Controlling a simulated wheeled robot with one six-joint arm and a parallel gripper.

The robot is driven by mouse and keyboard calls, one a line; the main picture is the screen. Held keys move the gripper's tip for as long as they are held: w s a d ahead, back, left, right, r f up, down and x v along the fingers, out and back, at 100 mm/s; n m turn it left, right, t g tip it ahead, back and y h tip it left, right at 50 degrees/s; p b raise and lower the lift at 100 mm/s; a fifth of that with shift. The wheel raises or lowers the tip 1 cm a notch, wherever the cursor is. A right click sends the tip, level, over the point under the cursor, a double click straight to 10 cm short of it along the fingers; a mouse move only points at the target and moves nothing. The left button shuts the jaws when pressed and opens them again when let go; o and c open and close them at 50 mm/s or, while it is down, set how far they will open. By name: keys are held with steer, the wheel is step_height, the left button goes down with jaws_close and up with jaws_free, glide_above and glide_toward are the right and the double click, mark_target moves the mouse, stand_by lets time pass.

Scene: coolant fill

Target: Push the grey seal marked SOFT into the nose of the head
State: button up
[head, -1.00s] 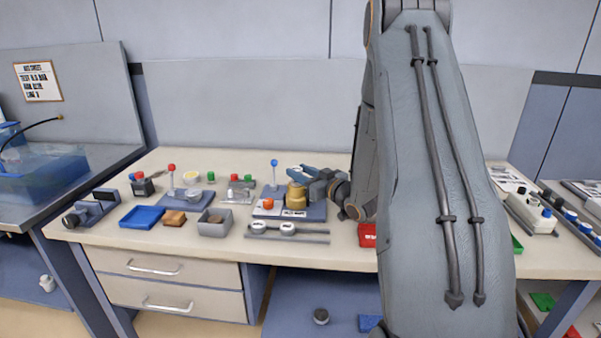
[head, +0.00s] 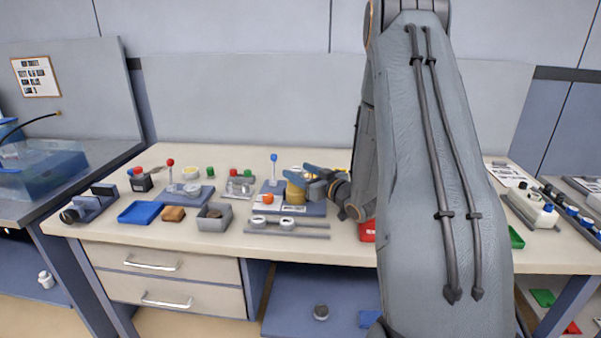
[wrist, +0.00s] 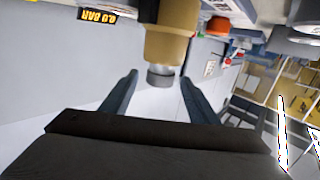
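The head is a brass-coloured cylinder (head: 294,194) on a blue-grey base plate (head: 312,209). In the wrist view the head (wrist: 172,46) ends in a short grey part (wrist: 160,77); whether this is the nose itself or a seal in it I cannot tell. My gripper (wrist: 159,79) is open, its two fingers spread either side of that grey part with visible gaps. In the head view my gripper (head: 305,172) is close beside the brass head. No SOFT marking is readable. Two pale round pieces (head: 266,198) (head: 287,222) are near the base plate; their labels are too small to read.
A blue-topped lever (head: 273,158) and an orange knob (head: 267,199) stand beside the head. A grey bin (head: 214,217) and a blue tray (head: 141,213) are to the left. A red box (head: 367,231) is right, partly behind my arm.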

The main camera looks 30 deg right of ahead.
steer(key=b+v, duration=0.2)
steer(key=v, duration=0.5)
steer(key=shift+s, duration=0.4)
steer(key=shift+d, duration=0.1)
